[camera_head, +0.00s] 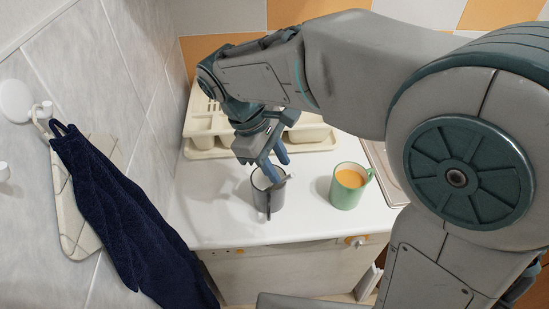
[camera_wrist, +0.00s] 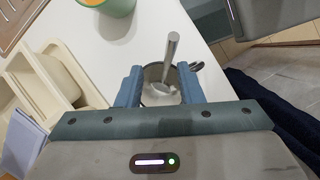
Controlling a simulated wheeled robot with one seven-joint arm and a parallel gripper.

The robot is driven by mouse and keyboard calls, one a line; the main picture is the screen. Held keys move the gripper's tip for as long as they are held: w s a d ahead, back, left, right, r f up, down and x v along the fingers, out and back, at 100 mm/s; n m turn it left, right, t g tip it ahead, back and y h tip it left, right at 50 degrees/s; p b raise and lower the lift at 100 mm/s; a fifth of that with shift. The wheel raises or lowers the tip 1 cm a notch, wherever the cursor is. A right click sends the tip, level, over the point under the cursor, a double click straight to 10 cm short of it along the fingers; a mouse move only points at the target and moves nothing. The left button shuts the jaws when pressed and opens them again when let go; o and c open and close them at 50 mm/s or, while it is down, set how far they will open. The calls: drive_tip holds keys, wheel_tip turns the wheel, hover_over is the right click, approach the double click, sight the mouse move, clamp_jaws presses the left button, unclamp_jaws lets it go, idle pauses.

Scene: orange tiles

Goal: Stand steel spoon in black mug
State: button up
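The black mug (camera_head: 277,199) stands upright on the white counter, left of the green mug in the head view. In the wrist view, its rim (camera_wrist: 146,73) and pale inside show between my fingers. The steel spoon (camera_wrist: 172,48) has its lower end inside the mug, and its handle rises tilted out over the rim. My gripper (camera_wrist: 160,88) is open, with its blue fingers apart on either side of the mug opening and the spoon clear of both. In the head view, my gripper (camera_head: 265,170) is right above the mug and hides part of its rim.
A green mug (camera_head: 345,192) with orange liquid stands to the right. A cream cutlery tray (camera_head: 203,146) lies at the back of the counter. A dark blue towel (camera_head: 110,200) hangs on the left wall. The counter's front edge is close to the black mug.

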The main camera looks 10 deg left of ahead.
drive_tip(key=v, duration=1.4)
drive_tip(key=shift+p, duration=0.35)
drive_tip(key=shift+d, duration=0.1)
drive_tip(key=d+f+m+y, duration=0.35)
drive_tip(key=d+m, duration=0.25)
drive_tip(key=d, duration=0.7)
drive_tip(key=s+d+f+m+t, duration=0.1)
drive_tip(key=s+d+f+m, duration=0.2)
drive_tip(key=d+f+m, duration=0.1)
drive_tip(key=s+d+f+m+t+y, duration=0.1)
drive_tip(key=s+d+f+m+t, duration=0.1)
drive_tip(key=d+f, duration=0.4)
drive_tip(key=s+d+m, duration=0.1)
drive_tip(key=d+m, duration=0.1)
drive_tip(key=d, duration=0.1)
drive_tip(key=shift+s+a+f, duration=0.1)
